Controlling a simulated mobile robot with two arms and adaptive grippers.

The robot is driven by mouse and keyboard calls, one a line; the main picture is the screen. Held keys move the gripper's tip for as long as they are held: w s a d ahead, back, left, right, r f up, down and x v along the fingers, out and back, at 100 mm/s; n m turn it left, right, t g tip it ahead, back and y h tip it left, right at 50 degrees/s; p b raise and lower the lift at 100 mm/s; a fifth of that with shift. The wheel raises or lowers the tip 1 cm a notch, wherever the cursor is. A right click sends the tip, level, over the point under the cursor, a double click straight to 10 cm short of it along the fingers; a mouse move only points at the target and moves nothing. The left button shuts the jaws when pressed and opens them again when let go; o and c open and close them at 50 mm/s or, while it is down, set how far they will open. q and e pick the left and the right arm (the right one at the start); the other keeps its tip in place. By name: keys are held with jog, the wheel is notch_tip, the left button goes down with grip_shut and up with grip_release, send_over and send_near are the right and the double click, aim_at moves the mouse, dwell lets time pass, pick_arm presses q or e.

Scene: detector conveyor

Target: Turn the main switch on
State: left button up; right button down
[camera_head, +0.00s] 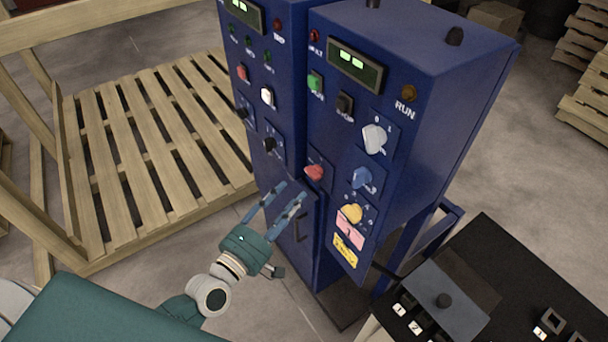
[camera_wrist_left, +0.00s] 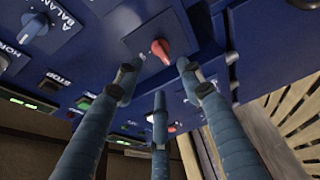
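Two blue control cabinets stand side by side. On the nearer cabinet (camera_head: 455,110) are a red rotary switch (camera_head: 314,173) at the left, a white rotary switch (camera_head: 374,138) beside 0 and 1 marks, a blue knob (camera_head: 361,178) and a yellow knob (camera_head: 352,213). I cannot read which label says main. My left gripper (camera_head: 292,192) is open and empty, just below and left of the red switch, fingers toward the panel. In the left wrist view the red switch (camera_wrist_left: 161,50) shows beyond the spread fingers (camera_wrist_left: 160,84), apparently untouched. My right gripper is not in view.
Green (camera_head: 315,82) and black (camera_head: 344,103) buttons and a display (camera_head: 355,65) sit higher on the panel. A wooden pallet (camera_head: 150,140) lies left. A black console (camera_head: 520,280) with switches stands at the lower right.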

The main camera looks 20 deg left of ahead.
aim_at(310, 175)
pick_arm(q)
jog(key=p+x, duration=0.1)
jog(key=x, duration=0.6)
jog(key=shift+w+d+p, duration=0.15)
jog(key=shift+w+p, duration=0.05)
jog(key=shift+p, duration=0.1)
jog(key=shift+w+d, duration=0.1)
jog(key=shift+w, duration=0.3)
grip_shut()
